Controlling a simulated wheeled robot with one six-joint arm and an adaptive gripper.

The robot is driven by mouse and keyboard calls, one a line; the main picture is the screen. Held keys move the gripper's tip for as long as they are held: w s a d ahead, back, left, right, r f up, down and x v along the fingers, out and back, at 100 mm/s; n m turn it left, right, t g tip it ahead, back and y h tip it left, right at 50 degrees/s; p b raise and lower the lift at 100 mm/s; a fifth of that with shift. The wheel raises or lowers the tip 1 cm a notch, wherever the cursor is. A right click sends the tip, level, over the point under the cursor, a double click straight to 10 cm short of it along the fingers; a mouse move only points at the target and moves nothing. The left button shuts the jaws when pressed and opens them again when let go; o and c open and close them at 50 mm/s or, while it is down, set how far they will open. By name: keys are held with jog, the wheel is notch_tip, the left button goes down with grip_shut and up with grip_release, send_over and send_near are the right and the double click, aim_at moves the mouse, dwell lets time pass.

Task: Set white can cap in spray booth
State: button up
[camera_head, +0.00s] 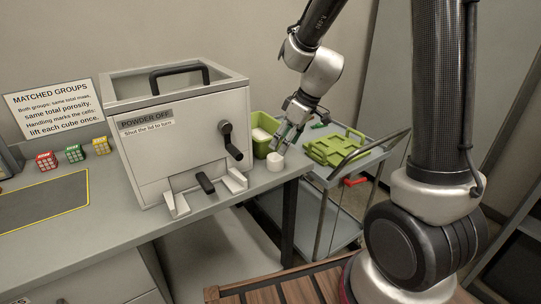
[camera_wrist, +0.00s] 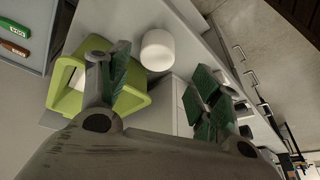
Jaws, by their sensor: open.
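A small white cylinder (camera_head: 275,161), which looks like the white can cap, stands upright at the right corner of the grey bench. In the wrist view the white can cap (camera_wrist: 157,50) shows just beyond the gap between my fingers. My gripper (camera_head: 285,141) points down just above and behind the cap. In the wrist view my gripper (camera_wrist: 160,68) is open, with green pads and nothing between them.
A green bin (camera_head: 264,146) with white contents stands beside the cap. A grey box machine (camera_head: 190,143) marked "POWDER OFF", with a black crank, stands left on the bench (camera_head: 115,222). A cart (camera_head: 342,172) holding a green tray (camera_head: 334,148) stands right. Small coloured blocks lie far left.

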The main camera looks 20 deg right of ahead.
aim_at(276, 157)
jog(key=shift+n, duration=0.7)
jog(key=x, duration=0.7)
jog(key=shift+w+f, duration=0.25)
jog(key=shift+f, duration=0.1)
jog(key=c, duration=0.5)
jog(key=shift+r, duration=0.1)
